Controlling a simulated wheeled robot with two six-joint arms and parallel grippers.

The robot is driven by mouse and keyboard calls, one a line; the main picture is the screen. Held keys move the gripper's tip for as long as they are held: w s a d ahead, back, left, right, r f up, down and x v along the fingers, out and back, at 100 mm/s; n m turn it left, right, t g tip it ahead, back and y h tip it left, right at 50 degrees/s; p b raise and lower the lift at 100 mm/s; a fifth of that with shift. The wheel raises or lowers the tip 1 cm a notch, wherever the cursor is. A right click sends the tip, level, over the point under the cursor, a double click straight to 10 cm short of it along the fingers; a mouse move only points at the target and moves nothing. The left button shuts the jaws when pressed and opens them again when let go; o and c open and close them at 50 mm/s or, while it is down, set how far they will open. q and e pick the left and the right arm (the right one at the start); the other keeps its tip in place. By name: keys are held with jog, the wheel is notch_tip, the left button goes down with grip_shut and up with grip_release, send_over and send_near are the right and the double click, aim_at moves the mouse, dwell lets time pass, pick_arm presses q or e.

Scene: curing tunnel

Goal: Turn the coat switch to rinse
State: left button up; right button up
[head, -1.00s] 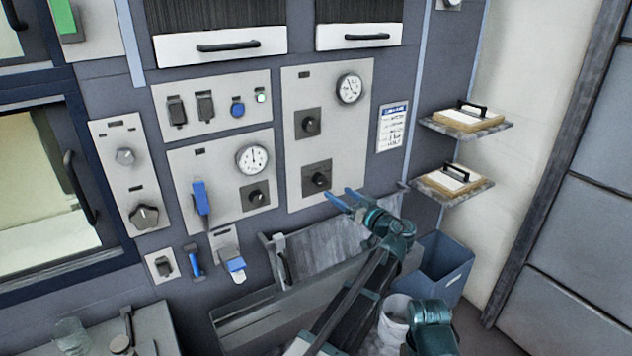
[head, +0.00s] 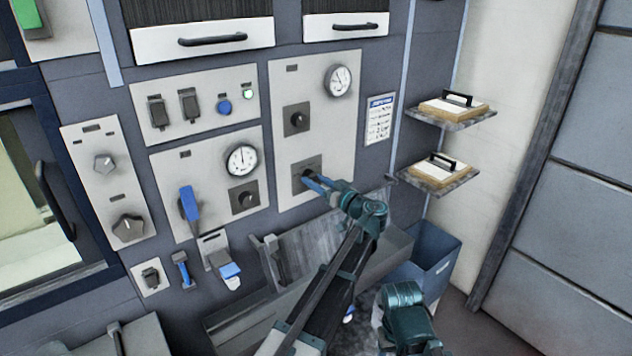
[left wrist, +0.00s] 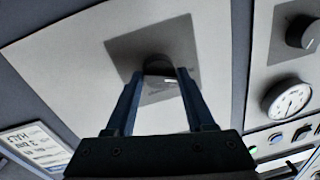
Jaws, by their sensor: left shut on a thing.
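The dark rotary switch (head: 306,172) sits on a square dark plate low on the right-hand pale panel (head: 343,129), which has a round gauge at its top. Its lettering is too small to read. My left gripper (head: 313,182) reaches it from the lower right, its blue fingers at the knob. In the left wrist view, the two fingers (left wrist: 159,76) stand on either side of the knob (left wrist: 158,67) and are shut on it. The fingers partly hide the knob, so its pointing direction cannot be told.
A second dark knob (head: 296,119) sits above on the same panel. The panel to the left holds a gauge (head: 241,160), a knob and a blue lever (head: 189,204). A grey trough (head: 310,248) and a blue bin (head: 432,258) stand below. Two shelves (head: 440,180) jut out at right.

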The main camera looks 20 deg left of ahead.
pick_arm(q)
grip_shut()
